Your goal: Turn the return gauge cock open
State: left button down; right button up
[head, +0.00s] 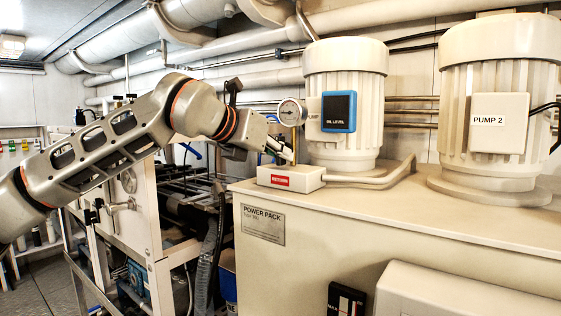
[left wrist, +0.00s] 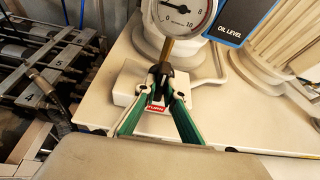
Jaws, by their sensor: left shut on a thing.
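The return gauge (head: 292,111), a round white dial, stands on a brass stem above a pale block with a red label (head: 290,181) on the power pack. It also shows in the left wrist view (left wrist: 182,14), cut off by the top edge. The gauge cock (left wrist: 160,70) is a small dark part at the foot of the stem, between my fingertips. My left gripper (head: 284,153) reaches in from the left and is shut on the cock. The fingers hide part of the cock, and its exact angle is unclear. My right gripper is not in view.
A blue-framed oil level display (head: 339,111) sits just right of the gauge, in front of a pump motor (head: 346,60). The PUMP 2 motor (head: 497,100) stands farther right. The power pack top (head: 390,205) is clear in front. Pipes run behind.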

pick_arm(q)
jog(key=shift+m, duration=0.3)
jog(key=c, duration=2.1)
grip_release()
jog(key=shift+c, duration=0.2)
jog(key=v, duration=1.2)
jog(key=shift+s+d+r, duration=0.1)
